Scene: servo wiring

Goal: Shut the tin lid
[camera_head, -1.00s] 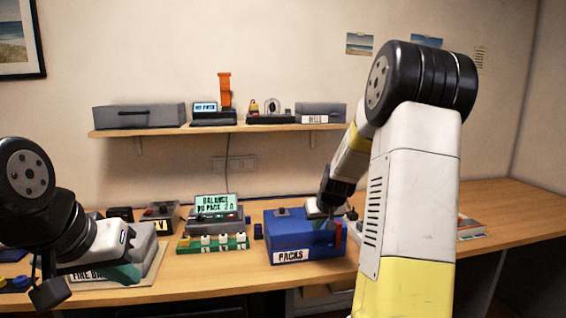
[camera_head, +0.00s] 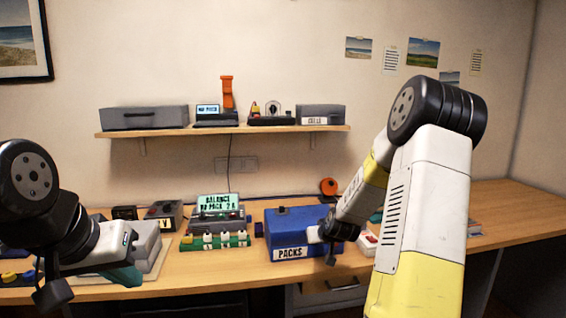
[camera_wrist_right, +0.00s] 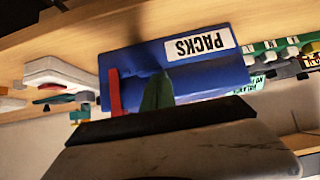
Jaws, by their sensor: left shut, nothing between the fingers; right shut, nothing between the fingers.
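A blue box labelled PACKS (camera_head: 290,228) stands on the bench, with a small dark piece on its flat-looking top. I cannot tell whether its lid is fully down. It also shows upside down in the right wrist view (camera_wrist_right: 205,75), with a red strip at one end. My right gripper (camera_head: 330,256) is shut and empty at the box's front right corner; contact is unclear. Its green fingertip (camera_wrist_right: 156,94) overlaps the box in the wrist view. My left gripper (camera_head: 130,276) is shut and empty in front of a grey box (camera_head: 146,238) at the left.
A grey meter with a lit screen (camera_head: 217,212) and a green board (camera_head: 215,240) stand left of the blue box. A red and white item (camera_head: 367,240) is partly hidden behind my right arm. A shelf (camera_head: 225,130) holds several things.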

